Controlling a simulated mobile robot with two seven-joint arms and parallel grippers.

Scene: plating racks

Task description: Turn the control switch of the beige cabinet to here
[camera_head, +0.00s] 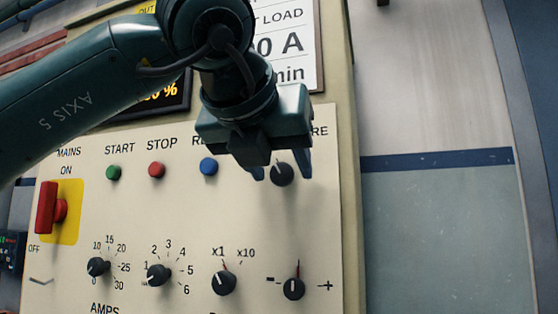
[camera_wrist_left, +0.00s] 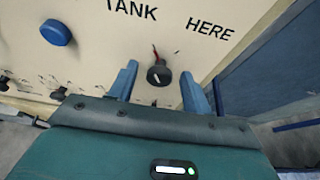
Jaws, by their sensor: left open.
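The control switch is a round black knob (camera_head: 282,174) on the beige cabinet (camera_head: 110,220), at the upper right of its panel. In the left wrist view the knob (camera_wrist_left: 158,74) sits below the printed words TANK and HERE, with a small red mark just above it. Its white pointer line is too small to read surely. My left gripper (camera_head: 281,167) is open, its two blue fingers on either side of the knob. In the left wrist view the fingers (camera_wrist_left: 158,77) flank it with gaps showing. The gripper hides part of the label in the head view. My right gripper is out of view.
A blue button (camera_head: 208,166) is left of the switch, then a red button (camera_head: 156,170) and a green button (camera_head: 113,173). Several black dials line the row below, including one (camera_head: 294,289) under the switch. A red mains handle (camera_head: 47,208) stands out at left.

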